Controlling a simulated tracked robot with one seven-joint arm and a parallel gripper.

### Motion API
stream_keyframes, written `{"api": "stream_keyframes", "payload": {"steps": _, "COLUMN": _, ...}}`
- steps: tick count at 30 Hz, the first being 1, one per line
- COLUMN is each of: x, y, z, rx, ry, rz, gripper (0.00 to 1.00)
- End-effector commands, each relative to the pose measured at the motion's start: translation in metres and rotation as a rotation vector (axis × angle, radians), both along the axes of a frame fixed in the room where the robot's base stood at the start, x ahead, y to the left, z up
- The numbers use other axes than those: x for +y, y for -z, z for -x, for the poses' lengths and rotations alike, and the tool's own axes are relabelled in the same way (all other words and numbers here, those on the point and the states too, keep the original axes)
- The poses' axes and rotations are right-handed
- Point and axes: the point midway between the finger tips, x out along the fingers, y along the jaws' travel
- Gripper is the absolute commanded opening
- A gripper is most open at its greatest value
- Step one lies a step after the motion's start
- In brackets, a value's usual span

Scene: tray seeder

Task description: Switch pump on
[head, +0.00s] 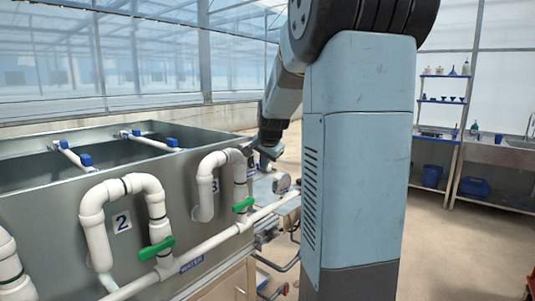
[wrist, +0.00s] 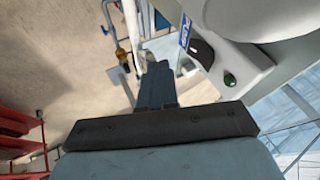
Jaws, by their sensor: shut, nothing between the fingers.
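In the wrist view a pale panel (wrist: 238,62) carries a black switch (wrist: 202,53), a round green lamp or button (wrist: 230,79) and a blue label (wrist: 185,33). My gripper (wrist: 157,72) is shut and empty, with its fingers to the left of the switch and apart from it in the picture. Whether the fingertips touch anything is not clear. In the head view my gripper (head: 268,154) is beside the right end of the metal tank, partly hidden by my own arm. The switch cannot be made out there.
The metal tank (head: 60,215) fills the left, with white pipes (head: 125,187) and green valve handles (head: 157,249) on its front. A sink bench (head: 505,155) and shelves stand at the far right, with open floor before them. Red racks (wrist: 20,130) show in the wrist view.

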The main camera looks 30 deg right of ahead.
Motion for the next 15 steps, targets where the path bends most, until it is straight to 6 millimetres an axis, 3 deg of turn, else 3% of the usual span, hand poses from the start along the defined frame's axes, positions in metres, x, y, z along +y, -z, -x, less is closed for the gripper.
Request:
{"api": "stream_keyframes", "payload": {"steps": 1, "x": -0.002, "y": 0.008, "z": -0.005, "rx": 0.003, "ry": 0.001, "rz": 0.000, "gripper": 0.00}}
{"api": "stream_keyframes", "payload": {"steps": 6, "x": 0.007, "y": 0.009, "z": -0.027, "rx": 0.000, "ry": -0.002, "rz": 0.001, "gripper": 0.00}}
{"api": "stream_keyframes", "payload": {"steps": 15, "x": 0.013, "y": 0.010, "z": -0.041, "rx": 0.000, "ry": 0.000, "rz": 0.000, "gripper": 0.00}}
